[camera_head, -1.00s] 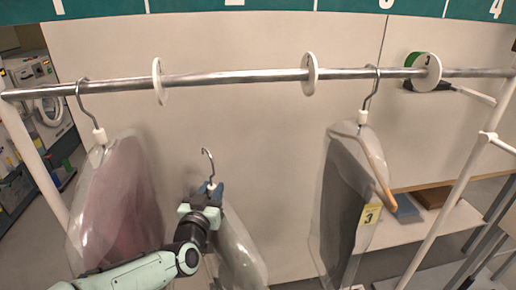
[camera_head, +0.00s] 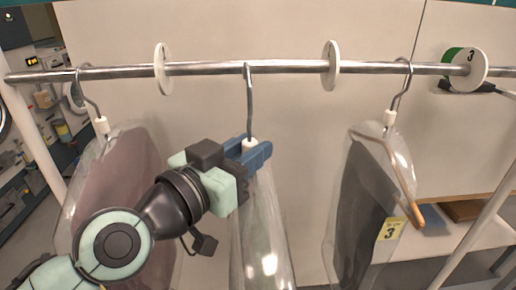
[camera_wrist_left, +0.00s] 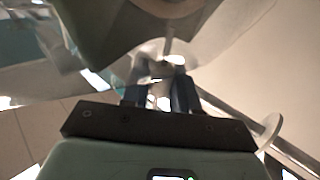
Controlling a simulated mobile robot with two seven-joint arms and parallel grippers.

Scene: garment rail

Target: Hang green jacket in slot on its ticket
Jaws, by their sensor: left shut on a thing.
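My left gripper (camera_head: 255,150) is shut on the white neck of a hanger (camera_head: 249,100), just below the rail. The hanger's hook stands upright, its top at the rail (camera_head: 290,68) between two white discs; I cannot tell if it rests on the bar. A garment in a clear bag (camera_head: 265,240) hangs below, seen nearly edge on. Its colour hardly shows there, but the left wrist view shows dark greenish cloth (camera_wrist_left: 125,28) under clear plastic. Its ticket is not visible. The left wrist view also shows the gripper's blue fingers (camera_wrist_left: 162,95). My right gripper is not in view.
A maroon bagged garment (camera_head: 120,190) hangs at left. A dark bagged garment (camera_head: 360,200) with a yellow ticket marked 3 (camera_head: 391,230) hangs at right. White discs (camera_head: 162,68) (camera_head: 331,64) divide the rail; a disc marked 3 (camera_head: 468,68) sits further right.

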